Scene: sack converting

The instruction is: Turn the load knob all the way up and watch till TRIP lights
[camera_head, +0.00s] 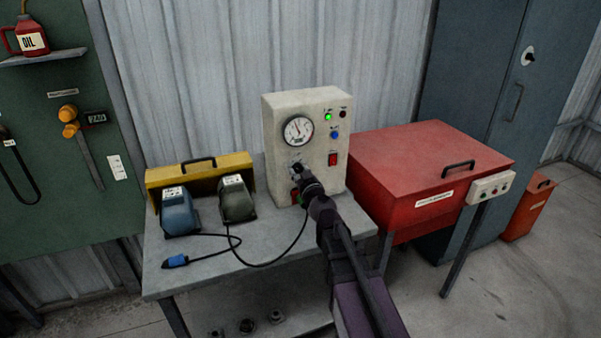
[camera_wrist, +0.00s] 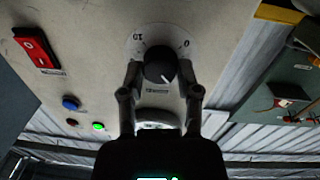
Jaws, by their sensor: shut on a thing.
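The black load knob (camera_wrist: 160,66) sits on the cream test box (camera_head: 328,180). In the wrist view, which is upside down, its scale reads 0 and 10, and its white pointer line points to the picture's lower right, away from both numbers. My gripper (camera_wrist: 160,72) has a finger on each side of the knob and is shut on it. In the head view my gripper (camera_head: 297,170) covers most of the knob. A green lamp (camera_head: 327,117) is lit. The red lamp beside it (camera_head: 343,114) is dark; its label is too small to read.
The box carries a round gauge (camera_head: 299,130), a blue button (camera_head: 334,135) and a red rocker switch (camera_head: 333,159). Two transformer-like units, blue (camera_head: 178,212) and dark green (camera_head: 237,200), stand left on the bench (camera_head: 200,262). A red chest (camera_head: 430,170) stands close at right.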

